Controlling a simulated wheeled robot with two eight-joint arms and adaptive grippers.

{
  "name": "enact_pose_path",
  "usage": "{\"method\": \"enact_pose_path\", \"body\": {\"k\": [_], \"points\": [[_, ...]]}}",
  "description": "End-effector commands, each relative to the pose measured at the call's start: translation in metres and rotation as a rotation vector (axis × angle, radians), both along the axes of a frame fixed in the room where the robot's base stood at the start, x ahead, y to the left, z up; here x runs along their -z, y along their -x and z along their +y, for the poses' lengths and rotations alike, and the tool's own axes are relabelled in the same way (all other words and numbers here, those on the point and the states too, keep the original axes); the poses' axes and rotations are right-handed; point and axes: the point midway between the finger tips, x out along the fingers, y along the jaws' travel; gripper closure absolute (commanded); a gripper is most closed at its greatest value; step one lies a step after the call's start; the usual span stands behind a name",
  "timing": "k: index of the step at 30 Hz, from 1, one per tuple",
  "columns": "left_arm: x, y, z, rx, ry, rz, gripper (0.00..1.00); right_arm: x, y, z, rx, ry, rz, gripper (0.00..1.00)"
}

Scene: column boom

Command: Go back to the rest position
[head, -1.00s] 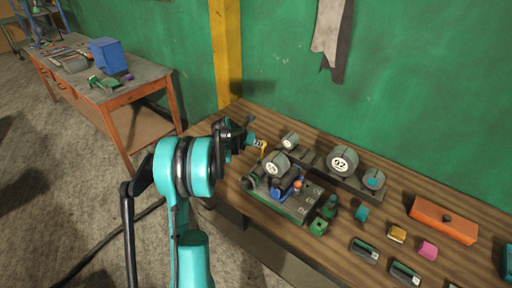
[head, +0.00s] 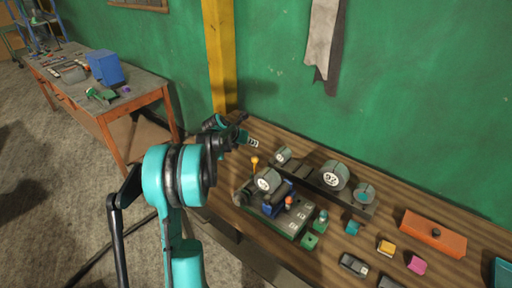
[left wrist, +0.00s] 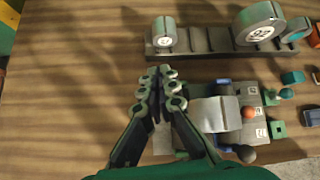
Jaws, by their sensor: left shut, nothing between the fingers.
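My left gripper (head: 230,138) is over the left end of the wooden bench (head: 440,199). It is shut with nothing between its fingers; the closed fingers (left wrist: 165,82) show in the left wrist view, above bare wood and the fixture's left edge. In the head view they are partly hidden by the wrist. A green and grey fixture (head: 270,219) with a labelled grey roll (head: 266,181) and an orange knob sits to the gripper's lower right. My right gripper is not in view.
A dark rack (head: 309,178) holds labelled round pieces behind the fixture. An orange block (head: 433,234) and several small coloured blocks lie to the right. A second table (head: 133,97) with a blue box (head: 105,67) stands at left. A green wall is behind the bench.

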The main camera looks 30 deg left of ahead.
Motion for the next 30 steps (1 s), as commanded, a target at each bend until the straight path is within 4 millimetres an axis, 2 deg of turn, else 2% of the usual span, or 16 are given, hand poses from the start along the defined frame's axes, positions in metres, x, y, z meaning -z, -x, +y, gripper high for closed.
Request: {"method": "enact_pose_path", "body": {"k": [1, 6, 23, 26, 29, 30], "points": [[-0.01, 0.001, 0.001, 0.0, 0.0, 0.0, 1.0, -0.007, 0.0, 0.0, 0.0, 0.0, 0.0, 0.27], [-0.018, 0.003, 0.003, 0.001, 0.0, 0.0, 1.0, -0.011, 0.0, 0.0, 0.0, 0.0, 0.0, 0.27], [-0.018, 0.004, 0.003, 0.003, -0.003, 0.001, 1.0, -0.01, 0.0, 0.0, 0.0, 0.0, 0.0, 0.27], [-0.02, 0.007, -0.007, 0.046, -0.044, 0.0, 1.0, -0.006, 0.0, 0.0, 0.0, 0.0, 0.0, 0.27], [-0.025, 0.017, -0.037, 0.177, -0.169, -0.001, 1.0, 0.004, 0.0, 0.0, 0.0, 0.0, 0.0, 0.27], [-0.027, 0.024, -0.055, 0.258, -0.243, -0.002, 1.0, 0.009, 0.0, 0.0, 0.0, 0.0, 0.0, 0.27]]}}
